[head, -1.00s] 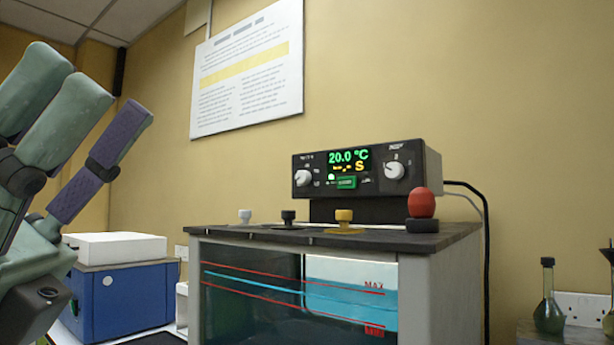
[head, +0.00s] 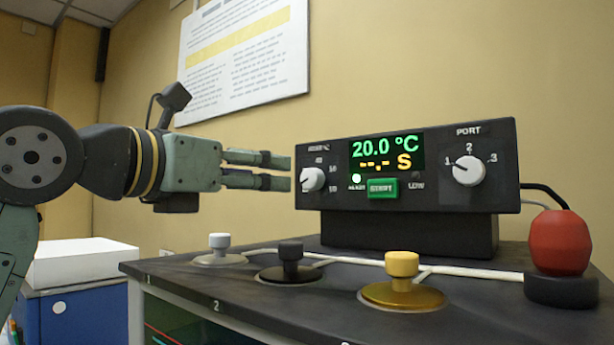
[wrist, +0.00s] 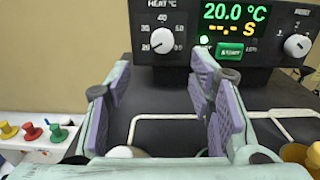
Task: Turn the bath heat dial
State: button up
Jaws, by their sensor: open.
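The bath heat dial (head: 313,180) is a white knob at the left end of the black control box (head: 407,225). In the wrist view the dial (wrist: 162,41) sits under a "HEAT °C" label, its pointer toward the lower left. The green display (head: 386,147) reads 20.0 °C. My gripper (head: 290,171) is open and level with the dial, just to its left in the head view. In the wrist view its two purple-padded fingers (wrist: 162,90) are apart with nothing between them. The dial lies ahead of the fingertips there, and contact does not show.
A port knob (head: 469,171) is at the box's right. White, black and yellow-gold stoppers (head: 401,264) stand on the dark bath top (head: 335,300). A red bulb (head: 561,242) is at the right.

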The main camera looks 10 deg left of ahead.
aim_at(308, 179)
jog(key=p+x, duration=0.3)
jog(key=x, duration=0.5)
jog(key=shift+w+d+r, duration=0.15)
jog(key=shift+w+d, duration=0.05)
jog(key=shift+d, duration=0.05)
jog(key=shift+w+d, duration=0.25)
jog(key=shift+w, duration=0.45)
jog(key=shift+c, duration=0.3)
grip_shut()
